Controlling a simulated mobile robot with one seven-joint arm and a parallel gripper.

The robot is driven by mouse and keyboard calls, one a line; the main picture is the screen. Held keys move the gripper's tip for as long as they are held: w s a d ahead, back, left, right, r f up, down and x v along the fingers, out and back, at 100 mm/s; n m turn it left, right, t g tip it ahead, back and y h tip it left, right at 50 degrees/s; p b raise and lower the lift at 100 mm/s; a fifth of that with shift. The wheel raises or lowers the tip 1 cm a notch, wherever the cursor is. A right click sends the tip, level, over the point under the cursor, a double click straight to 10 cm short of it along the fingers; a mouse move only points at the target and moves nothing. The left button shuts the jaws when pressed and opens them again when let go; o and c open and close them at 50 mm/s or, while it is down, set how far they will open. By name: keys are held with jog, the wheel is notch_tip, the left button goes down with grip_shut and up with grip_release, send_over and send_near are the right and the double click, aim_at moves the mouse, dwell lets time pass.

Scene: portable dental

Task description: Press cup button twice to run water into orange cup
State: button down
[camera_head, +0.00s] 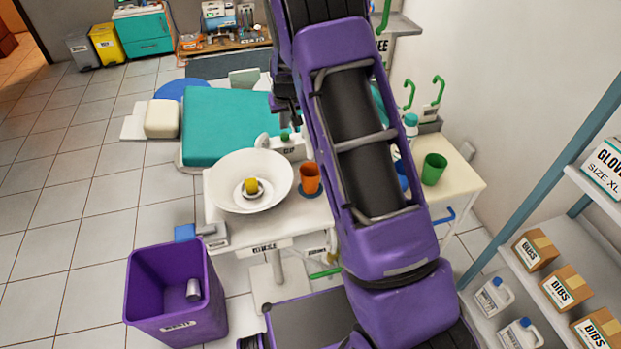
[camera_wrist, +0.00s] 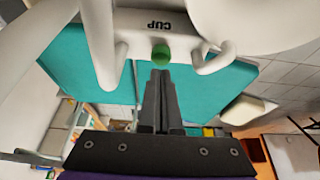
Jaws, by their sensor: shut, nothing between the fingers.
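The green cup button (camera_head: 284,136) sits on top of the white unit labelled CUP (camera_head: 291,148), behind the white bowl. The orange cup (camera_head: 310,178) stands upright on a blue round pad (camera_head: 311,193), right of the bowl and in front of the unit. My gripper (camera_head: 287,122) is shut and empty, close above the button. In the wrist view the shut fingertips (camera_wrist: 161,74) point at the green button (camera_wrist: 161,55) and overlap its edge. I cannot tell whether they touch it. The inside of the orange cup is too small to read.
White curved spouts (camera_wrist: 106,50) flank the button in the wrist view. A green cup (camera_head: 434,169) stands on the right-hand table. A purple bin (camera_head: 160,276) stands at the front left.

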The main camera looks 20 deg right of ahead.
jog(key=shift+r+p, duration=1.5)
jog(key=shift+r, duration=1.35)
